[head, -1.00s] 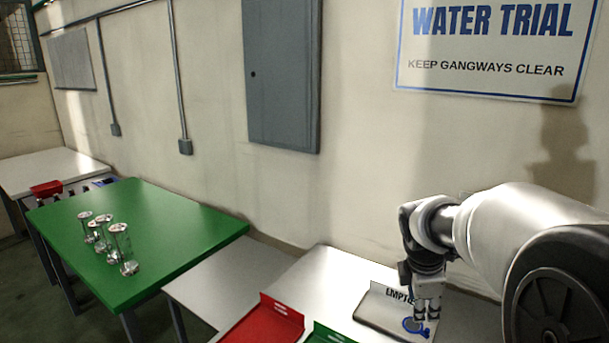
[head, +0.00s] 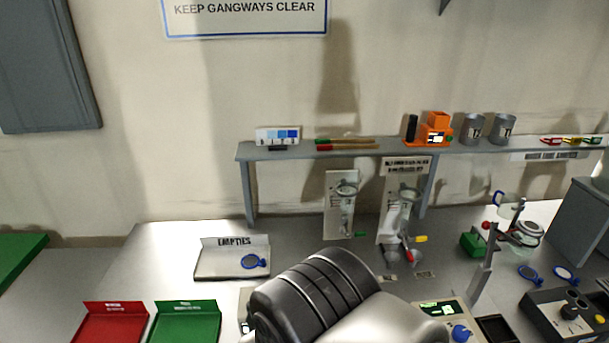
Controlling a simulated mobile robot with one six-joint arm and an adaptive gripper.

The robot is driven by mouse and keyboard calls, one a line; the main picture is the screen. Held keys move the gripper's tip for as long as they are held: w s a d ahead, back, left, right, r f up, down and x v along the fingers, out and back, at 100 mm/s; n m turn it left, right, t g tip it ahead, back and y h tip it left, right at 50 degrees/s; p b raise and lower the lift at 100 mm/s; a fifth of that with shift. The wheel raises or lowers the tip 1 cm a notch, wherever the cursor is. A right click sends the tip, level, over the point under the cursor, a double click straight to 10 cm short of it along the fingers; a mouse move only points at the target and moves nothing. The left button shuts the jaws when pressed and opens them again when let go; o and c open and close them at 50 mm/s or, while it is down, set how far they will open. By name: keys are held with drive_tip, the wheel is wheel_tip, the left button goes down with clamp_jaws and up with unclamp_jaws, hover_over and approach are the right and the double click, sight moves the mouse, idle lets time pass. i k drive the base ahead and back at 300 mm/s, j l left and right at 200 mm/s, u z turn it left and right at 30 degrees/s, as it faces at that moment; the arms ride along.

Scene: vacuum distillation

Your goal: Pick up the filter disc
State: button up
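Several small blue-rimmed discs with tabs show, and I cannot tell which one the task means. One blue-rimmed disc (head: 254,262) lies on the grey EMPTIES tray (head: 214,270). Two more, a left disc (head: 529,274) and a right disc (head: 565,274), lie on the bench at the right, behind a dark control box. My gripper is out of view; my arm's dark and pale links fill the bottom middle and hide the bench there.
Red tray (head: 112,323) and green tray (head: 185,322) sit at the front left. A raised shelf (head: 270,152) crosses the back, with glassware panels below it. The control box (head: 563,315) and grey cabinet (head: 588,235) crowd the right. The bench around the EMPTIES tray is mostly clear.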

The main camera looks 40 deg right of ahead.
sight(563, 273)
drive_tip(key=z, duration=3.05)
drive_tip(key=i+l+u, duration=0.1)
drive_tip(key=i+l, duration=0.15)
drive_tip(key=i+l+u, duration=0.1)
drive_tip(key=i+l, duration=0.2)
drive_tip(key=i+l+u, duration=0.1)
drive_tip(key=i+l, duration=0.15)
drive_tip(key=i+l+u, duration=0.15)
drive_tip(key=l, duration=0.3)
drive_tip(key=i+l+u, duration=0.1)
drive_tip(key=i+l, duration=0.2)
drive_tip(key=i+l+u, duration=0.1)
drive_tip(key=l, duration=0.35)
drive_tip(key=i+l+u, duration=0.1)
drive_tip(key=i+l, duration=0.2)
drive_tip(key=l, duration=0.15)
drive_tip(key=i+l+u, duration=0.1)
drive_tip(key=l, duration=0.3)
drive_tip(key=i, duration=0.1)
